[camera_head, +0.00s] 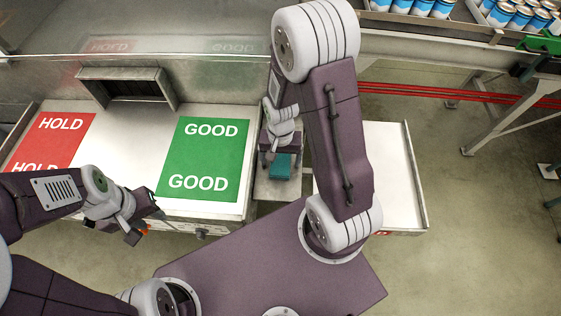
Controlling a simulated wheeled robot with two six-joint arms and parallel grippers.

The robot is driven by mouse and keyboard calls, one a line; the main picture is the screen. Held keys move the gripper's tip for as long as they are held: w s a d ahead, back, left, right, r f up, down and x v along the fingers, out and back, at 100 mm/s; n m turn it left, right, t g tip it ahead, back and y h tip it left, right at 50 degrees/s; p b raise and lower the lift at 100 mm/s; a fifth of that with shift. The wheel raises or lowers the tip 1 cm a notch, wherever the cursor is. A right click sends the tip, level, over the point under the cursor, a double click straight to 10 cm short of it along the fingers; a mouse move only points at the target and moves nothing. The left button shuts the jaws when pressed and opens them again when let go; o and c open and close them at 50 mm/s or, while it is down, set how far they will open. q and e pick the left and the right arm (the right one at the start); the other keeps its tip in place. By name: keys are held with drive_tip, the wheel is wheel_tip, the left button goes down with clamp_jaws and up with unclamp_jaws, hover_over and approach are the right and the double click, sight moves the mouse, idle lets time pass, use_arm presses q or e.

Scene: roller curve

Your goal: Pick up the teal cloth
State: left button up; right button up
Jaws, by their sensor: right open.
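The teal cloth (281,171) is a small folded-looking block on a narrow pale surface, just right of the green GOOD mat. My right gripper (281,160) points down over it, with its dark fingers apart on the left and right. The gripper hides the cloth's far part, and I cannot tell whether the fingers touch it. My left gripper (150,219) is over the front edge of the white table, left of the cloth. Its finger gap is not clear.
The green GOOD mat (205,159) and red HOLD mat (52,141) lie on the white table (120,150). A pale tray (385,165) is right of my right arm. Blue-and-white cans (410,6) stand on the conveyor at the top right.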

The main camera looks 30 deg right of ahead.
sight(280, 160)
drive_tip(key=c, duration=1.5)
drive_tip(key=shift+o, duration=0.2)
drive_tip(key=shift+r, duration=0.45)
wheel_tip(280, 160, up, 3)
drive_tip(key=shift+w+r, duration=0.1)
drive_tip(key=s+a+r, duration=0.6)
drive_tip(key=s+a, duration=0.2)
drive_tip(key=shift+a+r, duration=0.3)
drive_tip(key=shift+r, duration=0.1)
drive_tip(key=shift+s, duration=0.1)
